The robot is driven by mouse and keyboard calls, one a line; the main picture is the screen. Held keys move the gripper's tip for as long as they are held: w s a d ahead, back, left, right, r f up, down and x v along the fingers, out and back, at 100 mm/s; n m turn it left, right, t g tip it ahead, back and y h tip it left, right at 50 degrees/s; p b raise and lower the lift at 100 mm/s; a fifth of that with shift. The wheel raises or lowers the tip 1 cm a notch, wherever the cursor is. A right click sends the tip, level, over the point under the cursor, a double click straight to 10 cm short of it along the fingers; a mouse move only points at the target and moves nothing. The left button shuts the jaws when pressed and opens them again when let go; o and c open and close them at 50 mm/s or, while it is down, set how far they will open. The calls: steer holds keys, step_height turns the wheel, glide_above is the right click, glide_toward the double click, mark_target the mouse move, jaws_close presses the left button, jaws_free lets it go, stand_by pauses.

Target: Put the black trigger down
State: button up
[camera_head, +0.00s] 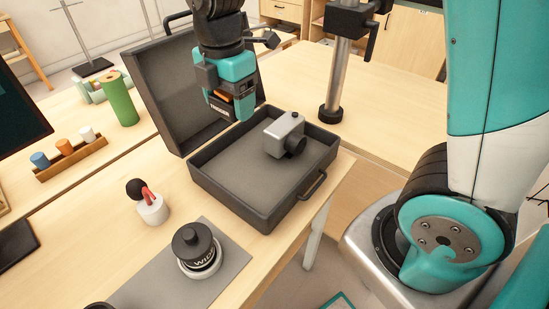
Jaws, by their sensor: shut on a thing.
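My gripper (230,104) hangs in the upper middle of the view, teal-fingered and pointing down. It is shut on the black trigger (221,109), a small dark piece with an orange part and pale lettering. The fingers hide much of it. The gripper and trigger appear above the back left part of an open dark case (213,193), in front of its raised lid. I cannot tell the exact height above the case floor.
A grey camera (284,134) stands in the case's right part; the case floor is bare at left. A black-and-white lens (195,249) stands on a grey mat, a white pot (152,208) left of it. A green cylinder (117,98) and a metal post (339,78) stand behind.

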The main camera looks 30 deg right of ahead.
mark_target(243, 183)
steer(key=f, duration=2)
steer(key=shift+d, duration=0.2)
steer(key=shift+f, duration=0.1)
steer(key=o, duration=1)
step_height(243, 183, up, 12)
steer(key=s+a+r+m+y, duration=0.2)
steer(key=s+r+m, duration=0.4)
steer(key=s, duration=0.3)
steer(key=s+a+r+m+y, duration=0.2)
steer(key=s+r+m, duration=0.3)
steer(key=s+m, duration=0.3)
steer(key=shift+s+a+r+m, duration=0.15)
steer(key=shift+s+r+m, duration=0.2)
steer(key=shift+s, duration=0.25)
